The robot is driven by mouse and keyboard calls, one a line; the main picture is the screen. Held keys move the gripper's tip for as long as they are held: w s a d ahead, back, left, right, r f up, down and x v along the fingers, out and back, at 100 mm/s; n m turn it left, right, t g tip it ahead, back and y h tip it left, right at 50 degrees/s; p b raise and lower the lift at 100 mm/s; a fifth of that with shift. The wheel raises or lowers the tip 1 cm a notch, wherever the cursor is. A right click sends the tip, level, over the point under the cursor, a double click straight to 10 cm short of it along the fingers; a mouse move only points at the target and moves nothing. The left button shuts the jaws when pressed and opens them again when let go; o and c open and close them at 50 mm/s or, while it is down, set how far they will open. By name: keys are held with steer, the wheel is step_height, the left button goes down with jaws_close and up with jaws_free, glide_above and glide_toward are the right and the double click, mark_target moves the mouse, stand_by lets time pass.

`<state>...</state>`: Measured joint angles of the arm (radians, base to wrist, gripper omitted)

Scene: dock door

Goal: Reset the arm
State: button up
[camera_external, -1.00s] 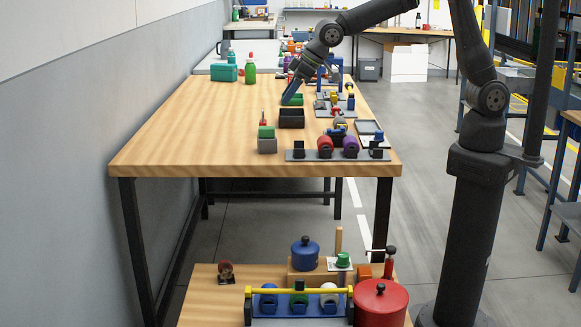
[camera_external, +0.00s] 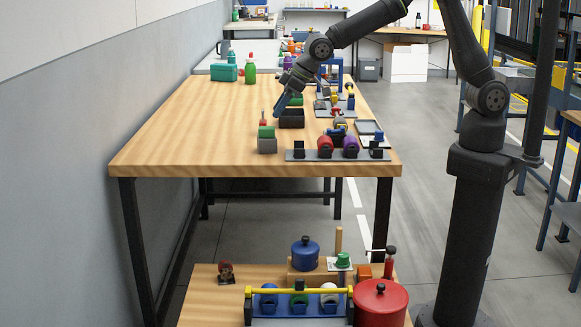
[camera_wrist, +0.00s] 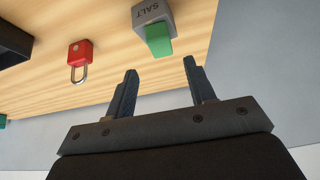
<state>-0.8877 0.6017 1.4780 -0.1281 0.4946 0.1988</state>
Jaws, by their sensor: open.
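My gripper (camera_external: 278,108) is above the wooden table (camera_external: 190,130), close to the black open box (camera_external: 292,124). In the wrist view its two fingers (camera_wrist: 157,88) are apart with nothing between them. Beyond the fingertips in that view are a red padlock (camera_wrist: 80,58) and a grey block marked SALT with a green part (camera_wrist: 157,38). The same grey and green block (camera_external: 267,146) stands near the table's front edge. The padlock is small and partly unclear in the external view.
A grey rack with red and purple cylinders (camera_external: 325,150) lies along the front right table edge. A teal box (camera_external: 224,72) and green bottle (camera_external: 250,74) stand at the back left. A lower bench holds a red pot (camera_external: 380,303). The table's left middle is clear.

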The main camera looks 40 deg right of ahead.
mark_target(267, 127)
steer(key=x, duration=0.6)
steer(key=shift+f, duration=0.4)
step_height(267, 127, up, 3)
steer(key=shift+f, duration=0.1)
steer(key=shift+r, duration=0.4)
